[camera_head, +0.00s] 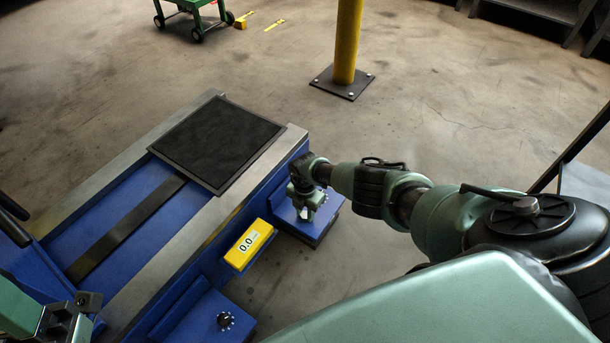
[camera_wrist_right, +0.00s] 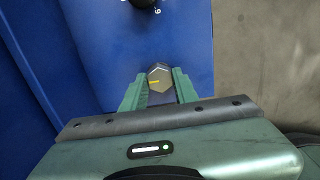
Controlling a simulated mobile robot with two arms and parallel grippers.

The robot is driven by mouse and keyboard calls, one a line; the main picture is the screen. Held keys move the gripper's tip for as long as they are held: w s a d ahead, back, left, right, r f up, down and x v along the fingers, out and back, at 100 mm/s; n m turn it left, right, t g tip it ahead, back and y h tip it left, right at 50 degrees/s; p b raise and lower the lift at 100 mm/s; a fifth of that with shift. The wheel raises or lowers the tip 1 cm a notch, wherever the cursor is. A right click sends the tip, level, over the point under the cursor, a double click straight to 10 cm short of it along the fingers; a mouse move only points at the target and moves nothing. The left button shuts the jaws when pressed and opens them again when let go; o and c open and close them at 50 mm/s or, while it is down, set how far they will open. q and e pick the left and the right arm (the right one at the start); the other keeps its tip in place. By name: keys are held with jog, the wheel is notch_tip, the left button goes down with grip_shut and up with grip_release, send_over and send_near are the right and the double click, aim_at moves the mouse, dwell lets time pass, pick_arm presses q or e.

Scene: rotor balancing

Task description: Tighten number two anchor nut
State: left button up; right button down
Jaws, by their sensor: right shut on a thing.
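A grey hex nut (camera_wrist_right: 159,77) with a yellow mark sits on a blue plate (camera_wrist_right: 115,60) in the right wrist view. My right gripper (camera_wrist_right: 159,88) is shut on this nut, with a green finger on each side. In the head view my right gripper (camera_head: 307,206) points down at the blue foot plate (camera_head: 322,227) on the machine's right side, and it hides the nut there.
A yellow box reading 0.0 (camera_head: 248,245) is mounted on the machine's side. A nearer blue foot (camera_head: 195,325) carries a dark knob (camera_head: 225,320). A black mat (camera_head: 218,142) lies across the machine's rails. A yellow post (camera_head: 347,45) stands beyond, with bare floor around it.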

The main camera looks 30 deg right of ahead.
jog(key=shift+w+d, duration=0.1)
jog(key=c, duration=1.1)
grip_release()
